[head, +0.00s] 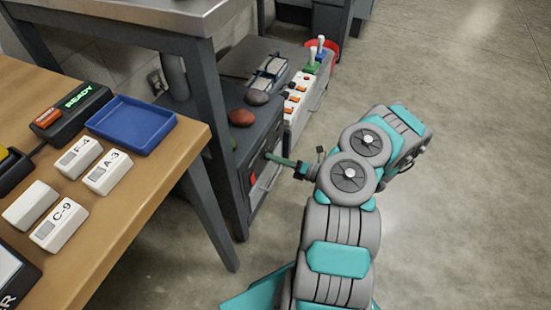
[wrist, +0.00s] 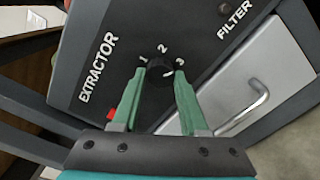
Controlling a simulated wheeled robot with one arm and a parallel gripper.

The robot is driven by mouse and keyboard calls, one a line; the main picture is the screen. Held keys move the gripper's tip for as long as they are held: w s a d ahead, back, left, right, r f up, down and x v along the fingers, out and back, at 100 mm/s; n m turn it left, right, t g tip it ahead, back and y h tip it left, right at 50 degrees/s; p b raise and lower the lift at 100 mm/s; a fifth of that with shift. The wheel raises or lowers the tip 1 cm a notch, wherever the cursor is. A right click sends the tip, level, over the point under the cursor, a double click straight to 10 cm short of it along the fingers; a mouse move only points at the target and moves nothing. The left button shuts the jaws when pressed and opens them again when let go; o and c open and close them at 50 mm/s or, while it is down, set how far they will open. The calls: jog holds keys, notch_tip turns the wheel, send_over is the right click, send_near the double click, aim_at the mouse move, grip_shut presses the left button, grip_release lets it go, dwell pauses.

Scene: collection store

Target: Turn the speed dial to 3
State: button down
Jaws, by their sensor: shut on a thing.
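The speed dial (wrist: 158,72) is a black knob on the dark panel marked EXTRACTOR (wrist: 97,62). The white numerals 1, 2 and 3 stand in an arc around its far side. My gripper (wrist: 160,72) is shut on the dial, with one green finger at each side of it. A small white mark shows on the dial near the right finger, on the side towards 3; its exact direction is hard to read. In the head view my gripper (head: 270,157) reaches left to the cabinet front, and the dial is hidden there.
A red switch (wrist: 110,114) is beside the left finger. A light door with a bar handle (wrist: 258,104) lies right of the panel, below the word FILTER. In the head view a wooden table (head: 150,205) stands at left; open floor (head: 450,220) lies at right.

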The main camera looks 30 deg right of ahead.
jog(key=shift+c, duration=2.2)
grip_release()
jog(key=shift+d, duration=0.1)
jog(key=v, duration=0.7)
jog(key=shift+s+d, duration=0.15)
jog(key=shift+s, duration=0.2)
